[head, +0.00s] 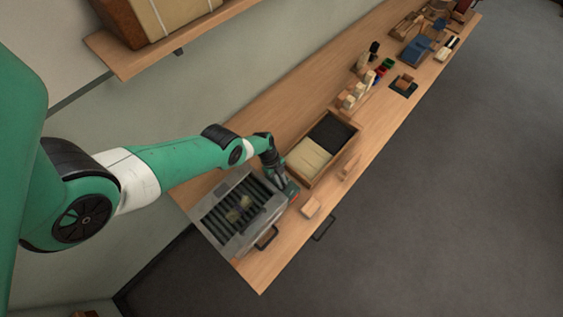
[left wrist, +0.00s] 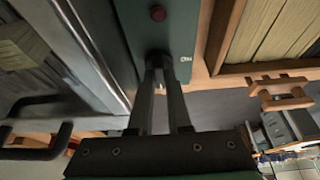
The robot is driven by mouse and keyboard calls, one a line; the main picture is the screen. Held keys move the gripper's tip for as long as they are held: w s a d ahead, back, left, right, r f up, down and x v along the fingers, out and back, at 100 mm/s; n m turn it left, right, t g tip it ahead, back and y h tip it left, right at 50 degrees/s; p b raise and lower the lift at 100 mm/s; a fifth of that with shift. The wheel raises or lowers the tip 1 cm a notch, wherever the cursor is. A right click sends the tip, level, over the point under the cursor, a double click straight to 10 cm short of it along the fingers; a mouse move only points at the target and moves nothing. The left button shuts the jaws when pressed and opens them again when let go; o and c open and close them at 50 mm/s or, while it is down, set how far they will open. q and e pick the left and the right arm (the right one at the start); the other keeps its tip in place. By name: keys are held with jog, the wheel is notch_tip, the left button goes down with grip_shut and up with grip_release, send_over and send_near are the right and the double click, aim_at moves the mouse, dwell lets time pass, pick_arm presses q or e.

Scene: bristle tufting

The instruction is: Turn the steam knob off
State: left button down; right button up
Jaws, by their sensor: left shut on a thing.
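A grey steam box (head: 215,232) with dark slats across its top stands at the near left end of the bench. A green control panel (left wrist: 200,30) fills the upper middle of the left wrist view, with a red round button or lamp (left wrist: 158,13) and a small white label (left wrist: 186,58). My left gripper (head: 285,186) is at the box's right side; in the left wrist view its fingers (left wrist: 158,68) reach to the panel's lower part. They are shut on the dark steam knob, which is mostly hidden between the fingertips. The knob's angle cannot be told. My right gripper is not in view.
Two pale tufts or pieces lie on the slats. A wooden tray (head: 346,159) with cream and black sections stands close right of the gripper. More tools stand farther along.

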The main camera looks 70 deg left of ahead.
pick_arm(q)
jog(key=c, duration=0.9)
grip_release()
jog(key=shift+o, duration=0.2)
jog(key=p+v, duration=0.9)
jog(key=v, duration=0.2)
jog(key=shift+r+p, duration=0.3)
jog(key=shift+r, duration=0.05)
